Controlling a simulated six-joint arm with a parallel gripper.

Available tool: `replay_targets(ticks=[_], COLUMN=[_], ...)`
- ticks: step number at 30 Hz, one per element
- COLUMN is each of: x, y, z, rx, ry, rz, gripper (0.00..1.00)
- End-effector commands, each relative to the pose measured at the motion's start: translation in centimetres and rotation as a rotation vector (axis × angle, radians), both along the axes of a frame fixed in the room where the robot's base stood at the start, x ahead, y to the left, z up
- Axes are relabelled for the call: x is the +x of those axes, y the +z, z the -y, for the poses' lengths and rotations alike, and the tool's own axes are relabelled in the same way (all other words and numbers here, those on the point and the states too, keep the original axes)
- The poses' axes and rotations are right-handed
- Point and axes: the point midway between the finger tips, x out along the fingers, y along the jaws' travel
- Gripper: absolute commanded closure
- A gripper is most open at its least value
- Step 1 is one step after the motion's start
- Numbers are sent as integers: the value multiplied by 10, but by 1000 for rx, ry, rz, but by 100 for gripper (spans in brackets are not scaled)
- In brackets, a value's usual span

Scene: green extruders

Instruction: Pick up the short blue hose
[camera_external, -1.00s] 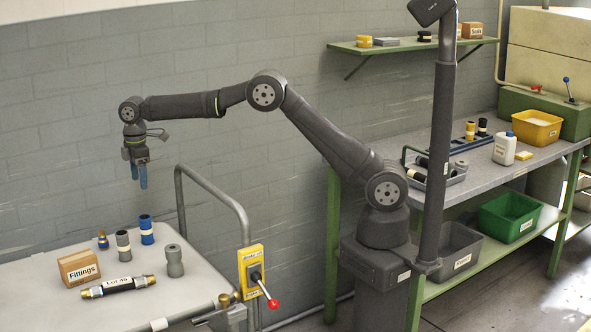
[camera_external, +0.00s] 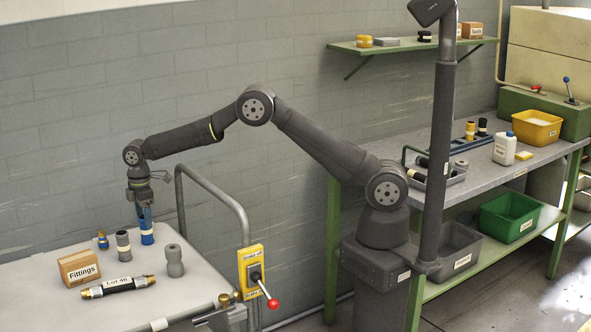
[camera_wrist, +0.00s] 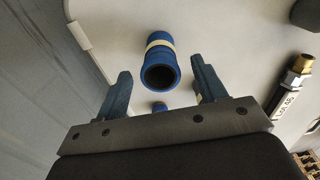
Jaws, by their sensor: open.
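The short blue hose (camera_external: 147,237) stands upright near the back edge of the white table, with a cream band around it. In the wrist view it (camera_wrist: 160,52) shows its dark open top, centred between my two blue fingers. My gripper (camera_external: 145,213) points down at the hose, with its fingers at the hose's upper end. It also shows in the wrist view (camera_wrist: 161,67) with its fingers spread apart. The hose is not clamped. In the external view the fingers partly hide its top.
A grey hose (camera_external: 123,246) stands close on the left and a grey fitting (camera_external: 174,261) to the right. A brass-and-blue fitting (camera_external: 103,240), a Fittings box (camera_external: 79,268) and a black Lot 46 hose (camera_external: 119,287) are nearby. A grey rail (camera_external: 212,190) rises at right.

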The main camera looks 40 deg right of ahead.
Motion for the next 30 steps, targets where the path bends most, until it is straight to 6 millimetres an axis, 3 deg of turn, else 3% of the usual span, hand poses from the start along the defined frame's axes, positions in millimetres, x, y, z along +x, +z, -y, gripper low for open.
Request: replay_targets(ticks=[7, 15, 23, 30], x=[-1, -1, -1, -1], y=[-38, -43, -43, -41], z=[2, 1, 1, 1], rx=[-2, -1, -1, 0], ry=[-1, -1, -1, -1], rz=[-1, 1, 1, 2], gripper=[35, 35, 86, 86])
